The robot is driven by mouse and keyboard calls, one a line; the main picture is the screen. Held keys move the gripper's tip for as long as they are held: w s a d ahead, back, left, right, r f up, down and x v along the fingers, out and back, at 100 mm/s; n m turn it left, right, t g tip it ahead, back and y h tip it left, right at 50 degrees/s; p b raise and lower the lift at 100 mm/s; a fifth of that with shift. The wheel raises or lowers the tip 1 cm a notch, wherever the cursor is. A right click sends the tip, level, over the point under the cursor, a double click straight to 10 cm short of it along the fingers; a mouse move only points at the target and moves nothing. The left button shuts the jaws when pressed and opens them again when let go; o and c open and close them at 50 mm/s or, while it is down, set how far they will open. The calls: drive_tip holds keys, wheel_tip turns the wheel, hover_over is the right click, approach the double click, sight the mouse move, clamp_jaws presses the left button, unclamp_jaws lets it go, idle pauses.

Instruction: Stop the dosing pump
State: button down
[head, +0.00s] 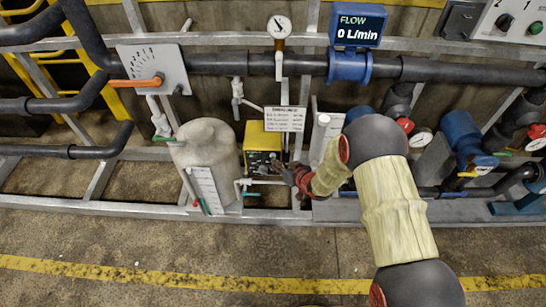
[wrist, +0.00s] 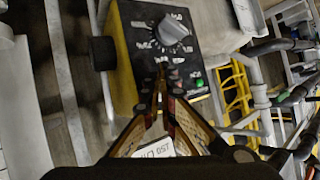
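The dosing pump (head: 262,138) is a yellow box beside the pale tank, low on the frame in the head view. In the wrist view the pump (wrist: 122,50) shows a black control face with a large grey dial (wrist: 174,28), a green light (wrist: 199,82) and a small red spot near the fingers. My gripper (wrist: 162,70) has its two fingers brought together at the tips, in front of the lower part of this face. I see nothing between the tips; whether they touch the panel I cannot tell. In the head view my gripper (head: 290,174) is just right of the pump's lower part.
A pale tank (head: 207,142) stands left of the pump. A white instruction sheet (head: 284,119) hangs to its upper right. Pipes and a flow display (head: 358,25) reading 0 L/min lie above. Red-handled valves (head: 405,125) are at right. Open floor lies in front.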

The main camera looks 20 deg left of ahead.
drive_tip(key=shift+s+r, duration=0.15)
drive_tip(key=shift+r, duration=0.05)
drive_tip(key=shift+s, duration=0.1)
drive_tip(key=s, duration=0.2)
drive_tip(key=s+d, duration=0.1)
drive_tip(key=s, duration=0.2)
drive_tip(key=shift+s+d+f+p, duration=0.1)
drive_tip(key=shift+s+d+p, duration=0.15)
drive_tip(key=shift+s+p, duration=0.15)
idle(0.5)
